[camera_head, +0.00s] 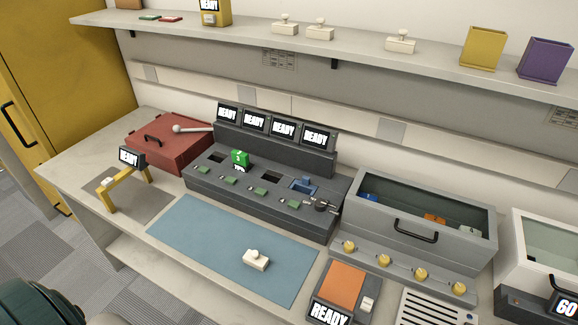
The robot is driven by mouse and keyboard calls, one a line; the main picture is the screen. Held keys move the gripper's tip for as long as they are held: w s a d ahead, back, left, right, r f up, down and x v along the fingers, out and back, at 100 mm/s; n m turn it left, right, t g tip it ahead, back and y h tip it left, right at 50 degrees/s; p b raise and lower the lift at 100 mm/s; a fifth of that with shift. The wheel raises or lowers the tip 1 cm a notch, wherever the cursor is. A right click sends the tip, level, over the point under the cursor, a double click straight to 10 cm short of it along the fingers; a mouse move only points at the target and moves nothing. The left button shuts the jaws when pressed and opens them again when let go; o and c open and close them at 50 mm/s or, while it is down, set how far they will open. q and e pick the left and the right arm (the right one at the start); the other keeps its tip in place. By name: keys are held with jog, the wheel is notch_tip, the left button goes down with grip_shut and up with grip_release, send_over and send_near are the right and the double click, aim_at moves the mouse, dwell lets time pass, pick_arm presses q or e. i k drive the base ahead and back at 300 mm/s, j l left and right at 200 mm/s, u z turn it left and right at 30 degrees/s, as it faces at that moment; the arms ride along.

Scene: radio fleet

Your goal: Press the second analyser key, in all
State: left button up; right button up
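A dark grey console (262,188) with a row of bays stands at the back of the bench. It may be the analyser, but no label I can read says so. A green block-like unit (240,158) stands in the second bay. A blue piece (303,185) is at the fourth bay. Several screens above read READY, such as the second (254,121). Neither gripper shows.
A blue mat (205,240) with a white stamp-like piece (256,260) lies in front. A red box (172,147) and yellow stand (112,183) are left. A glass-lidded grey case (455,225), an orange-topped READY device (345,285) and a white unit (535,225) are right.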

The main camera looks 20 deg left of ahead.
aim_at(231, 181)
jog(key=u, duration=1.25)
